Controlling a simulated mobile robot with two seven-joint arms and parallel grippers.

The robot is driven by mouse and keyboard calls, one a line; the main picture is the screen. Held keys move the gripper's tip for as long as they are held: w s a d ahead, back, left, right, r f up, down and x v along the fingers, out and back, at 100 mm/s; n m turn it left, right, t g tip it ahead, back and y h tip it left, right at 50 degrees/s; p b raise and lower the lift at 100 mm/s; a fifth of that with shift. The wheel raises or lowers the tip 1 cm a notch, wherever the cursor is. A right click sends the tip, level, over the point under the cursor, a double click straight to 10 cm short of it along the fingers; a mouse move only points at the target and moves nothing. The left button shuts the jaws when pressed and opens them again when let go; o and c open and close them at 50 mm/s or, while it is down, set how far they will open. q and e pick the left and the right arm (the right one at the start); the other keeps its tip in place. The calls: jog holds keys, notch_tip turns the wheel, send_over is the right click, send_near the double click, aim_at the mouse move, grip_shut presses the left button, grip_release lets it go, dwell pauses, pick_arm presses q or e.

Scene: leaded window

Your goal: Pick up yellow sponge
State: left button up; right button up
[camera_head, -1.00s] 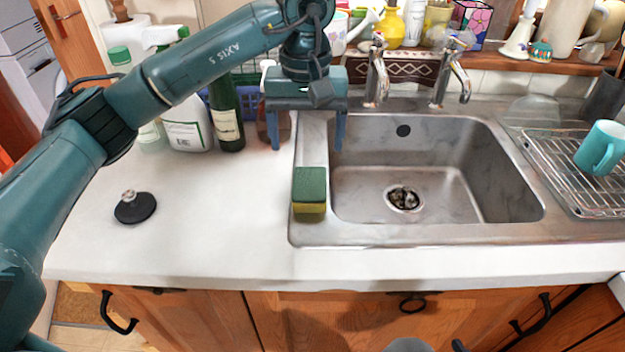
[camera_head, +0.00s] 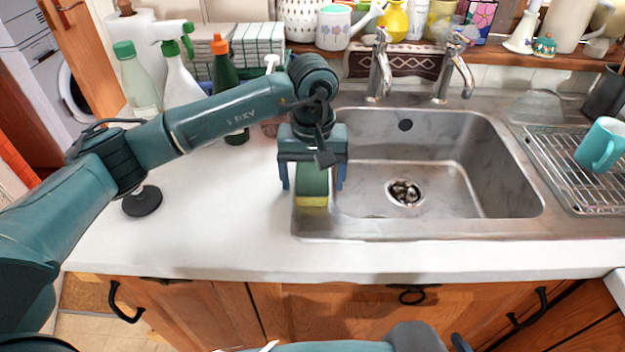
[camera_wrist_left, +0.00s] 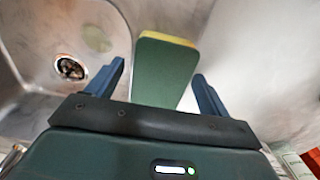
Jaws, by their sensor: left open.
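The sponge (camera_head: 312,190) is green on top with a yellow lower layer. It lies on the left rim of the steel sink, partly hidden under my gripper in the head view. It also shows in the left wrist view (camera_wrist_left: 163,70), between and ahead of the two fingers. My left gripper (camera_head: 313,185) is open and pointing down above the sponge, with one blue finger on each side of it. In the left wrist view the left gripper (camera_wrist_left: 158,85) shows a gap on both sides of the sponge. My right gripper does not show.
The sink basin (camera_head: 440,190) is right of the sponge, with two taps (camera_head: 380,65) behind. A drying rack (camera_head: 565,165) with a teal mug (camera_head: 601,145) stands at the right. Bottles (camera_head: 180,80) stand behind my left arm. The white counter (camera_head: 220,225) in front is clear.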

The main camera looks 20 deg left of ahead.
pick_arm(q)
jog(key=shift+c, duration=0.2)
jog(key=c, duration=1)
